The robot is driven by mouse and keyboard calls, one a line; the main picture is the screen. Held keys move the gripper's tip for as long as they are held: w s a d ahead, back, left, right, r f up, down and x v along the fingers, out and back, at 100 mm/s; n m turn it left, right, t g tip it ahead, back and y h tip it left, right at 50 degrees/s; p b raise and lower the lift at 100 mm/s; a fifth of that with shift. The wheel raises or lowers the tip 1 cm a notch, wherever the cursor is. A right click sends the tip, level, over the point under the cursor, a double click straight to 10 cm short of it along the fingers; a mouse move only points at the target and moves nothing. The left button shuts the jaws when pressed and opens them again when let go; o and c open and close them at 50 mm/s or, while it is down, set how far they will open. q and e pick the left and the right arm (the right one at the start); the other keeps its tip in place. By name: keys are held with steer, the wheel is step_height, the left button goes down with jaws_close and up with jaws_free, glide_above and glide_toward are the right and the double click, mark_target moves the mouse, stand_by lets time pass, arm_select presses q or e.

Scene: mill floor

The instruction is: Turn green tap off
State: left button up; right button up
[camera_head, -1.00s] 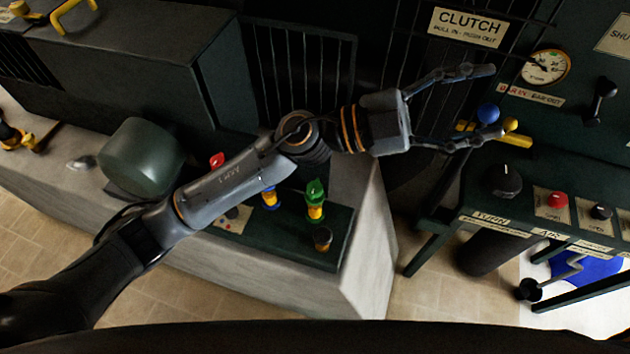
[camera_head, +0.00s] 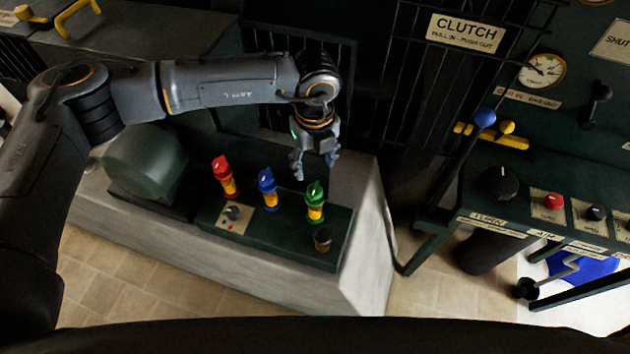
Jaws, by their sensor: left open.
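The green tap (camera_head: 316,201) is a green knob on a yellow body. It stands upright on the dark green panel (camera_head: 283,250) on the concrete ledge. Beside it, to the left, stand the blue tap (camera_head: 267,187) and the red tap (camera_head: 224,176) in a row. My left gripper (camera_head: 314,170) is open and empty, pointing down just above and behind the green tap. It looks apart from the tap. The green tap is fully visible. My right gripper is not in view.
A glassy green dome (camera_head: 145,161) is further left. A console with a black knob (camera_head: 498,183) and blue-ended lever (camera_head: 485,117) stands at right.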

mark_target(315, 190)
arm_select(q)
step_height(315, 190, down, 10)
steer(key=p, duration=0.2)
steer(key=shift+r+p, duration=0.25)
steer(key=shift+p, duration=0.05)
steer(key=c, duration=1.2)
steer(key=shift+o, duration=0.2)
